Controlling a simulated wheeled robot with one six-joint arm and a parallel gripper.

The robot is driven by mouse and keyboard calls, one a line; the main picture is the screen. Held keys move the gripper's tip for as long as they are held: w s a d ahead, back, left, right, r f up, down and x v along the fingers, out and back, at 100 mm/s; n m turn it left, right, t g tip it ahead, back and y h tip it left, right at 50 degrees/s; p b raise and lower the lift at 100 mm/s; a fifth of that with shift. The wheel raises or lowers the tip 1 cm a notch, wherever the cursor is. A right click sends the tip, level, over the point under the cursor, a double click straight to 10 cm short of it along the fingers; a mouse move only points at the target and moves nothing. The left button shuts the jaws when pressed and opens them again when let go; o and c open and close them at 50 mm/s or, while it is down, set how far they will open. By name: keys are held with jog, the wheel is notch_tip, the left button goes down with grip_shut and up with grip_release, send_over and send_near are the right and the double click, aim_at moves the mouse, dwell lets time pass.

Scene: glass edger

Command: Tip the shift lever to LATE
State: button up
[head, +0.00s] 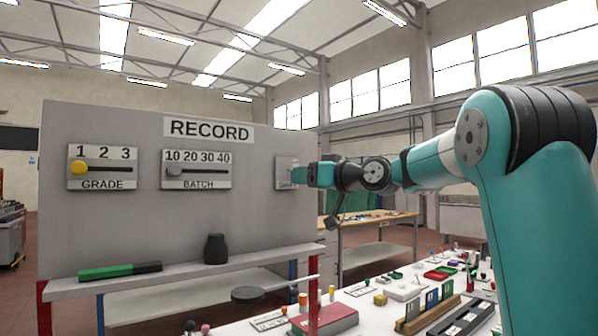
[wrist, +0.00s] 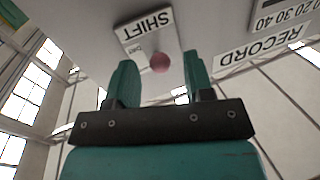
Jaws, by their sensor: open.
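The shift lever shows in the wrist view as a dull red round knob (wrist: 160,63) on a pale plate marked SHIFT (wrist: 146,27), which appears upside down there. My gripper (wrist: 160,70) is open, with one teal finger on each side of the knob in the picture. Whether the fingers touch it I cannot tell. In the head view the shift plate (head: 284,168) is at the right end of the grey RECORD panel, and my gripper (head: 298,176) is right in front of it, hiding the knob. The lever's tilt and the small position lettering are not clear.
The GRADE plate (head: 102,167) with a yellow knob and the BATCH plate (head: 196,169) with a grey knob are left on the panel. A shelf (head: 215,264) below holds a green-and-black bar and a dark weight. A cluttered white table (head: 375,315) stands lower right.

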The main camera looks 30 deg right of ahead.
jog(key=shift+x, duration=1.2)
grip_shut()
